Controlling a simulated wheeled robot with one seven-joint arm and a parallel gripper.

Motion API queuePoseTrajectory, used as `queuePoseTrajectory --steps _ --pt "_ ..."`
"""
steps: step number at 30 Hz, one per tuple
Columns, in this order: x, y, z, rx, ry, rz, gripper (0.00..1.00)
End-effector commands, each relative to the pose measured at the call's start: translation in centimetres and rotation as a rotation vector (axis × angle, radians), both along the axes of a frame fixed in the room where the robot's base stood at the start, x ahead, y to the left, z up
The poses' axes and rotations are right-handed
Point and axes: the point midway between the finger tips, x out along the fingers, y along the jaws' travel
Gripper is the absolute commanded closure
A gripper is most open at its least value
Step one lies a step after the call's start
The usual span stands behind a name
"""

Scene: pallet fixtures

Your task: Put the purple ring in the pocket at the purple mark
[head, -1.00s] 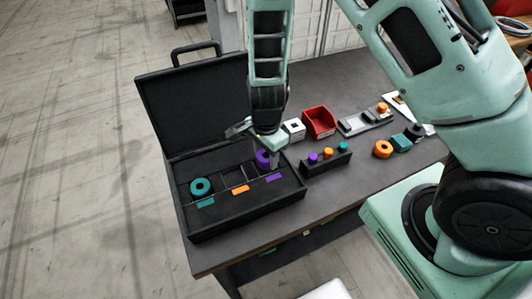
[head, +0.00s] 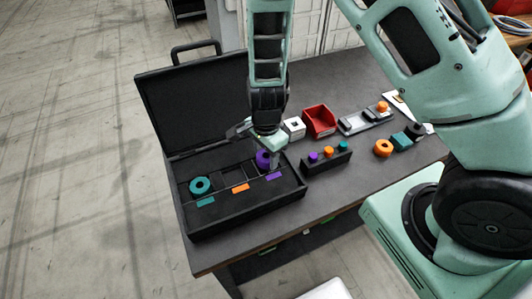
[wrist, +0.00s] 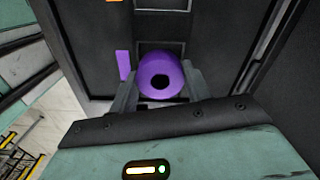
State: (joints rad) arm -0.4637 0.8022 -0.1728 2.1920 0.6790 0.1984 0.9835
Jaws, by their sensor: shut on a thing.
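The purple ring (wrist: 174,68) is between the two fingers of my gripper (wrist: 161,88), which is shut on it. In the head view the ring (head: 262,158) is partly hidden by my gripper (head: 268,163). The purple mark (wrist: 124,65) lies just left of the ring in the wrist view; it also shows in the head view (head: 274,176). The pocket (wrist: 148,46) at that mark is mostly covered by the ring. The ring is at this pocket, but I cannot tell whether it is seated or just above.
The open black case (head: 250,213) holds a teal ring (head: 200,186) in its left pocket, near a teal mark. An orange mark (head: 240,188) lies in the middle. A peg block (head: 325,163), red bin (head: 319,121), white block (head: 294,128) and orange ring (head: 383,148) stand to the right.

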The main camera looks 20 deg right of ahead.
Motion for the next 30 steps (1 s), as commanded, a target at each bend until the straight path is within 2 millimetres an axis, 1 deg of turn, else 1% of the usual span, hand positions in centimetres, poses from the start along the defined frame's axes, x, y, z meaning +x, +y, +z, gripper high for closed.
queuePoseTrajectory --steps 15,16,18,24,26,27,30 --pt "0.02 0.01 -1.08 0.0 0.0 0.0 0.78" --pt "0.02 0.01 -0.97 0.0 -0.001 0.0 0.44" --pt "0.02 0.01 -0.96 0.0 0.0 0.0 0.27" --pt "0.01 0.0 -0.96 0.0 0.0 0.0 0.27" --pt "0.0 0.0 -0.97 0.0 0.0 0.0 0.1" --pt "0.0 0.0 -0.97 0.0 0.0 0.0 0.08" --pt "0.0 -0.01 -0.97 0.0 0.0 0.0 0.08"
